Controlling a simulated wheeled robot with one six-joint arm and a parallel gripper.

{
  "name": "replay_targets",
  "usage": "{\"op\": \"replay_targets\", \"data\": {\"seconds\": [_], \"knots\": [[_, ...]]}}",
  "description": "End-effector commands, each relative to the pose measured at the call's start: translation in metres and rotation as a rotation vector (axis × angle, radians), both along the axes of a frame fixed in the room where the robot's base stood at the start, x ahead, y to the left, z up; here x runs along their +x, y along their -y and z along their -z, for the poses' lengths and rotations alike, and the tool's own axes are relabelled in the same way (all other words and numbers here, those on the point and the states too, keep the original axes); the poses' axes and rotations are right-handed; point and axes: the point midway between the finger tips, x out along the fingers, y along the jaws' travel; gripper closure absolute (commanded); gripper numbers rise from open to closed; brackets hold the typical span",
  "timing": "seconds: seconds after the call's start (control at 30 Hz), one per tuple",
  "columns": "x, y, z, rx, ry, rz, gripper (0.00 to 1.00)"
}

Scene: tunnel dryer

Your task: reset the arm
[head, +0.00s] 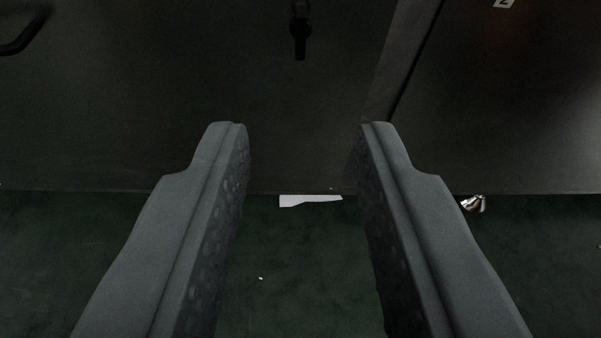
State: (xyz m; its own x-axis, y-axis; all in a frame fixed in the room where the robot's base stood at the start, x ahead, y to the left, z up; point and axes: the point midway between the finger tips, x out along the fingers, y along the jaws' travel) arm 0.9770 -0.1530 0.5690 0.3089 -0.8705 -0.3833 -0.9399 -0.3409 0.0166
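My gripper (303,128) is open, with its two grey fingers spread apart at the left and right of the head view. Nothing is between the fingertips. The fingers point toward a dark metal panel (285,130) and the view between them shows the panel's lower edge and the dark green floor (300,270). The rest of my arm is out of view.
A dark handle or latch (300,35) sticks out at the top middle of the panel. A curved dark handle (22,35) is at the top left. A white scrap (308,200) and a shiny crumpled piece (474,203) lie on the floor by the panel.

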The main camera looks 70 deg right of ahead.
Motion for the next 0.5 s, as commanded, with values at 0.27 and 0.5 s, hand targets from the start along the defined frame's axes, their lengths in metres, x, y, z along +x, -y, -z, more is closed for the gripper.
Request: {"op": "replay_targets", "data": {"seconds": [0.27, 0.5], "knots": [[-0.0019, -0.0058, -0.0022, 0.000, 0.000, -0.001, 0.70], [-0.0017, -0.0055, -0.0023, 0.000, 0.000, -0.001, 0.70]]}}
